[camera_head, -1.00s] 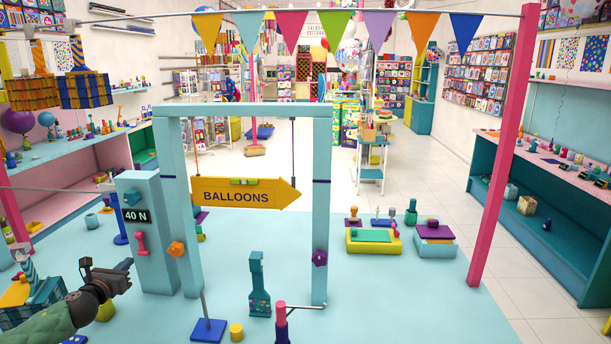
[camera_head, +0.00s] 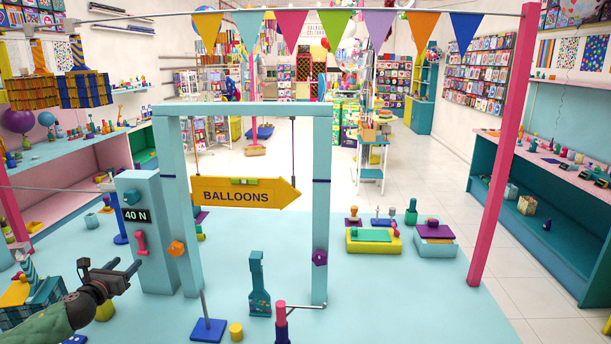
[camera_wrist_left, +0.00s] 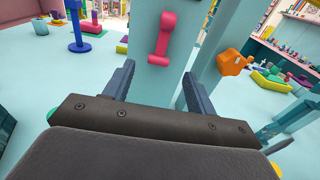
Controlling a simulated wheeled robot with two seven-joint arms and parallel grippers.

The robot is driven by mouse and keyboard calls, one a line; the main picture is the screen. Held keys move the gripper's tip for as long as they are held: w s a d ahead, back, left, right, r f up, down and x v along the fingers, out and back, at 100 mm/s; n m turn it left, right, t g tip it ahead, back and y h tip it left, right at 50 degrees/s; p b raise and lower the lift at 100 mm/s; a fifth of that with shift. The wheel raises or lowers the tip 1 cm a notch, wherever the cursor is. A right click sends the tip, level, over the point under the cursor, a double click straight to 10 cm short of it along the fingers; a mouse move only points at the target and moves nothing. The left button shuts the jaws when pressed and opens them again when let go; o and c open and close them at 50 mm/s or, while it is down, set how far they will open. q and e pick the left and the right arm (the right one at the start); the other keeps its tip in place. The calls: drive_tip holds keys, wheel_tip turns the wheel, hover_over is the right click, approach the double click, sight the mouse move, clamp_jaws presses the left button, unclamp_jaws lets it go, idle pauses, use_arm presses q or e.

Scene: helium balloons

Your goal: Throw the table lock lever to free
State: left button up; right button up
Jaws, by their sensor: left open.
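A pink lever (camera_head: 140,243) is on the front face of a pale blue post (camera_head: 158,262), below a black "40 N" label (camera_head: 137,216). It stands upright, with a thicker end at top and bottom. No lever is marked as the table lock, so I cannot confirm this is it. My left gripper (camera_head: 134,271) is open and empty, low and in front of the post. In the left wrist view, the lever (camera_wrist_left: 163,36) appears beyond and above the gap between my open fingers (camera_wrist_left: 157,84), apart from them. My right gripper is not in view.
An orange knob (camera_head: 176,249) is on the frame's left upright, right of the lever. The yellow BALLOONS sign (camera_head: 245,195) hangs in the frame. A teal bottle-shaped piece (camera_head: 259,285) and a blue-based stand (camera_head: 208,329) are to the right.

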use_arm(q)
drive_tip(key=s+b, duration=0.2)
drive_tip(key=s, duration=0.5)
drive_tip(key=shift+s+a+r, duration=0.2)
drive_tip(key=shift+s+a, duration=0.05)
drive_tip(key=shift+a, duration=0.05)
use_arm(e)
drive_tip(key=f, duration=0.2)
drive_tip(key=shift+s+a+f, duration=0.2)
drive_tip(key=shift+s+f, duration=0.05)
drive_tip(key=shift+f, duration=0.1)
